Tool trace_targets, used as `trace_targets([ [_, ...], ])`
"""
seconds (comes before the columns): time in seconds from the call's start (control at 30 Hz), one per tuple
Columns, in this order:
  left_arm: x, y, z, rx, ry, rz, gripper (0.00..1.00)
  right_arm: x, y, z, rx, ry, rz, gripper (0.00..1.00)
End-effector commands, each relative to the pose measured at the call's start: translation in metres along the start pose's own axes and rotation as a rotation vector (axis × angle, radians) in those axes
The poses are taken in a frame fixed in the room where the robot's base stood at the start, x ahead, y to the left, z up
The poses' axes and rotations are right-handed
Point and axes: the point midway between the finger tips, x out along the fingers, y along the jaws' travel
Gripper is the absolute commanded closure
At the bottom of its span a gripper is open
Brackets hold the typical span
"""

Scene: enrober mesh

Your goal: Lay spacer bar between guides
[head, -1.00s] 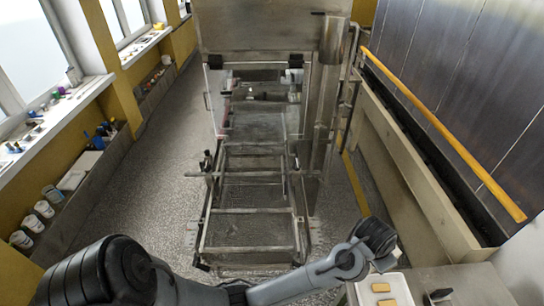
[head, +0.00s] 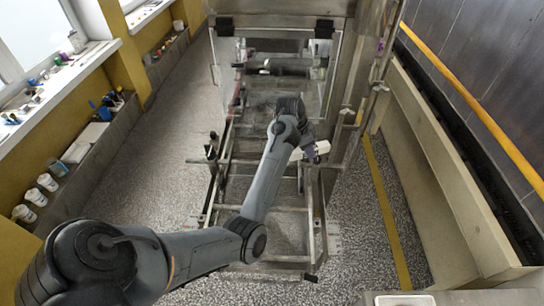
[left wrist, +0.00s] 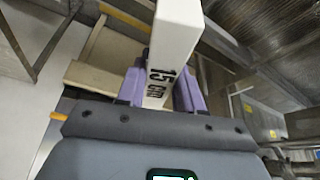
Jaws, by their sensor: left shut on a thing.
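A white spacer bar (left wrist: 176,40) marked "15 cm" stands between the purple fingers of my left gripper (left wrist: 162,88) in the left wrist view. In the head view the bar (head: 318,148) shows as a short white piece beside my left gripper (head: 308,158), above the right side of the metal mesh frame (head: 318,215). The gripper is shut on the bar and appears raised over the frame. My arm hides part of the mesh and frame. I cannot clearly make out the guides. My right gripper is not in view.
A clear-panelled machine housing (head: 335,75) stands behind the frame. A post with a dark knob (head: 212,147) rises at the frame's left side. A beige ledge (head: 430,170) runs along the right. Speckled floor lies open left of the frame.

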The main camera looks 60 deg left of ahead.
Motion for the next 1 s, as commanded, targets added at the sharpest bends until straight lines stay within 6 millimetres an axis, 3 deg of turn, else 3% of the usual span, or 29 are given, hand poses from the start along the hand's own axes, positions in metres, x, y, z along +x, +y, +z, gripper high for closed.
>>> trace_targets([
  [0.03,0.006,-0.021,0.011,0.025,0.002,0.012,1.00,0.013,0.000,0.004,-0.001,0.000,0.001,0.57],
  [0.1,0.007,-0.043,0.023,0.071,0.002,0.031,1.00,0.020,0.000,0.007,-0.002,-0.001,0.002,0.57],
  [0.4,0.007,-0.107,0.063,0.259,0.000,0.107,1.00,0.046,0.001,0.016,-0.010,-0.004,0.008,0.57],
  [0.57,0.008,-0.120,0.075,0.319,-0.001,0.132,1.00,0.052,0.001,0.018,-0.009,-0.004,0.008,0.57],
  [1.0,0.046,-0.123,0.093,0.335,-0.002,0.139,1.00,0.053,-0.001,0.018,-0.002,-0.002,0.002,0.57],
])
